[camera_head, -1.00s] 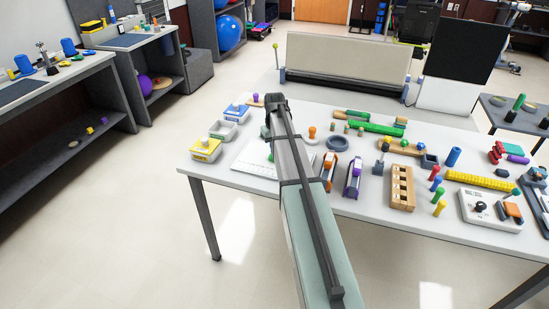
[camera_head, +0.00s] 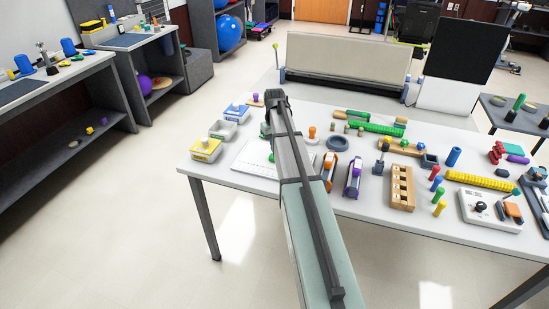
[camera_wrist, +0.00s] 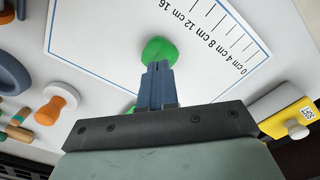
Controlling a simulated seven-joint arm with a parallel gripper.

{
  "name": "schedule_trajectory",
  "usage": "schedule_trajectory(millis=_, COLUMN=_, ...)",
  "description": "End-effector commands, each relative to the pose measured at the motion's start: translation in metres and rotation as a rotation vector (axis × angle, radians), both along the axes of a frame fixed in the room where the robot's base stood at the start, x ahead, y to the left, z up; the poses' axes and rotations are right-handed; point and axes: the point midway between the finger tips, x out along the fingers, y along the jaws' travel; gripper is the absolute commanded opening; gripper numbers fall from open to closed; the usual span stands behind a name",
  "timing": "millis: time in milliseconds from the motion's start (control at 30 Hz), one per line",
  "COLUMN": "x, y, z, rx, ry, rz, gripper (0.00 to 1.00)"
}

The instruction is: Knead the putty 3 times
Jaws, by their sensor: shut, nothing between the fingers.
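The green putty (camera_wrist: 160,50) shows in the wrist view as a rounded lump on a white mat (camera_wrist: 205,22) with a blue border and centimetre marks. My gripper (camera_wrist: 157,68) has its two blue fingers together with nothing between them. Its fingertips overlap the near edge of the putty in the picture; I cannot tell whether they touch it. A small bit of green also shows beside the fingers, lower left. In the head view my arm hides the fingers and most of the putty, and part of the mat (camera_head: 249,160) shows left of the arm.
A yellow-and-white box (camera_head: 205,150) and a grey tray (camera_head: 223,130) stand left of the mat. The table's right side is crowded.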

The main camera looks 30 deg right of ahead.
Motion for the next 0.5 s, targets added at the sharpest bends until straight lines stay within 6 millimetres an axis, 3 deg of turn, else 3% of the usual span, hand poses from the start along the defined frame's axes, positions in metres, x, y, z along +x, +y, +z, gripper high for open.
schedule_trajectory(millis=500, x=0.0002, y=-0.0001, z=-0.0043, rx=0.000, ry=-0.001, rz=0.000, gripper=0.00)
